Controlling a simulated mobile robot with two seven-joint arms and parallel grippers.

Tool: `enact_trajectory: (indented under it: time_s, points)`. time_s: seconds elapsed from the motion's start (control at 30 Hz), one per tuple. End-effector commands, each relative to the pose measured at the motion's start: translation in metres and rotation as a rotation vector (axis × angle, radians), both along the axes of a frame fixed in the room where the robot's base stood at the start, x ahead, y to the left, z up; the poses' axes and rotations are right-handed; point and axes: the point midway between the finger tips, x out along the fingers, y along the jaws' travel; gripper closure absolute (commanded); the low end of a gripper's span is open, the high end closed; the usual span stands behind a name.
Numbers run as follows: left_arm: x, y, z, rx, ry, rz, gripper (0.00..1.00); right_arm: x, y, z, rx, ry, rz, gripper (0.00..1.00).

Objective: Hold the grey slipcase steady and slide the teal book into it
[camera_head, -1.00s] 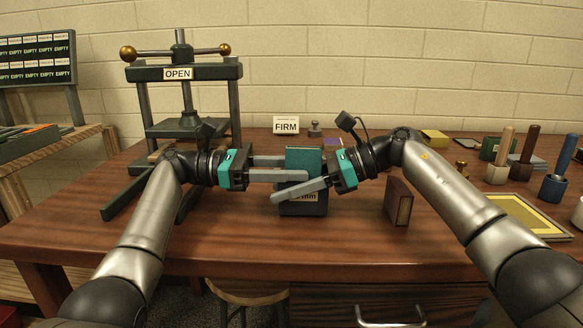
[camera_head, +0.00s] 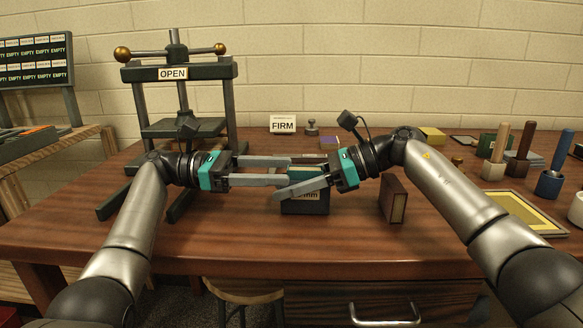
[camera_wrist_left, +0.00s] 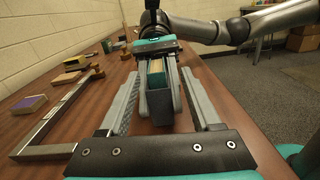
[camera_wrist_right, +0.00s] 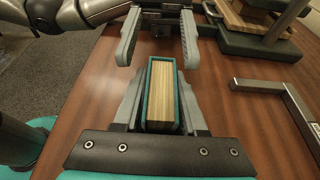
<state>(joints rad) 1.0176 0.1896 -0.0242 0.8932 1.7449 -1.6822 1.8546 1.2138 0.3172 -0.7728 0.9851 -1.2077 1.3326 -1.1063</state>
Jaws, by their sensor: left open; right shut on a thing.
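The grey slipcase (camera_head: 305,207) stands upright on the table, its label partly covered by a finger. The teal book (camera_head: 303,172) is upright in it; in the left wrist view its teal cover and cream pages (camera_wrist_left: 156,68) show just above the slipcase (camera_wrist_left: 159,106). In the right wrist view the book's pages (camera_wrist_right: 162,95) show between my right fingers.
A brown book (camera_head: 394,199) stands right of the slipcase. A press marked OPEN (camera_head: 178,128) stands at the back left. A FIRM sign (camera_head: 283,123) and a small weight (camera_head: 312,128) stand behind. Several handled tools and a yellow tray (camera_head: 526,216) are at right. The front table area is clear.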

Motion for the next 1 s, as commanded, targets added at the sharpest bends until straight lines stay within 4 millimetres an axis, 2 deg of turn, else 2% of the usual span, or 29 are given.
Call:
enact_trajectory:
  time_s: [0.03, 0.23, 0.4, 0.77, 0.8, 1.0]
  points:
    - [0.003, 0.020, -0.016, 0.011, 0.031, 0.028, 0.35, 0.000, 0.001, -0.001, 0.001, -0.001, 0.003, 1.00]
    - [0.002, 0.042, -0.003, 0.013, 0.007, 0.033, 0.35, -0.001, 0.001, -0.001, 0.001, -0.001, 0.004, 1.00]
    - [0.002, 0.049, 0.003, 0.011, -0.005, 0.032, 0.35, -0.001, 0.001, 0.000, 0.001, -0.001, 0.004, 1.00]
    - [0.002, 0.048, 0.007, 0.010, -0.013, 0.029, 0.35, -0.001, 0.001, 0.001, 0.000, -0.001, 0.004, 1.00]
    - [0.002, 0.047, 0.007, 0.010, -0.013, 0.029, 0.35, -0.001, 0.001, 0.001, 0.000, -0.001, 0.004, 0.57]
    - [0.002, 0.047, 0.008, 0.010, -0.014, 0.029, 0.35, -0.001, 0.001, 0.001, 0.000, 0.000, 0.004, 0.34]
